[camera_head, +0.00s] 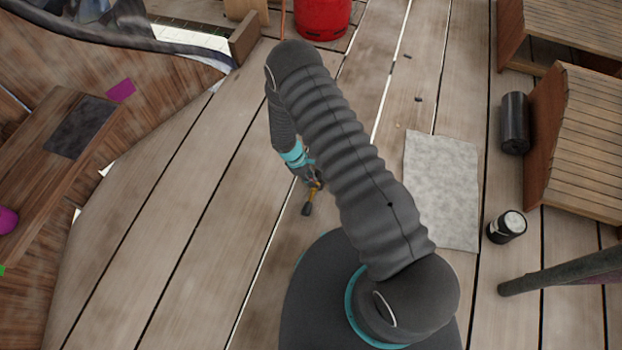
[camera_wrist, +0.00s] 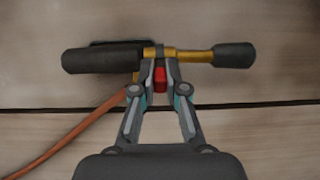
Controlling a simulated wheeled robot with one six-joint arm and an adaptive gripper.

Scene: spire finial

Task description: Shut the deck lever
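A tool-like bar with a black grip (camera_wrist: 100,60), a brass middle (camera_wrist: 190,55) and a black end (camera_wrist: 233,55) lies across the top of the wrist view. A small red lever (camera_wrist: 160,80) sits at its middle. My gripper (camera_wrist: 160,70) has its fingers drawn in on both sides of the red lever, which fills the gap between them. The fingertips hide part of the brass. In the head view the black end (camera_head: 307,208) shows below my gripper (camera_head: 314,180); the red lever cannot be made out there. I cannot tell whether the bar rests on the deck.
An orange hose (camera_wrist: 70,145) runs from the bar to the lower left. A grey mat (camera_head: 440,190), a black-and-white can (camera_head: 507,227) and a dark roll (camera_head: 515,123) lie to the right. A red canister (camera_head: 322,18) stands at the back. The left planks are clear.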

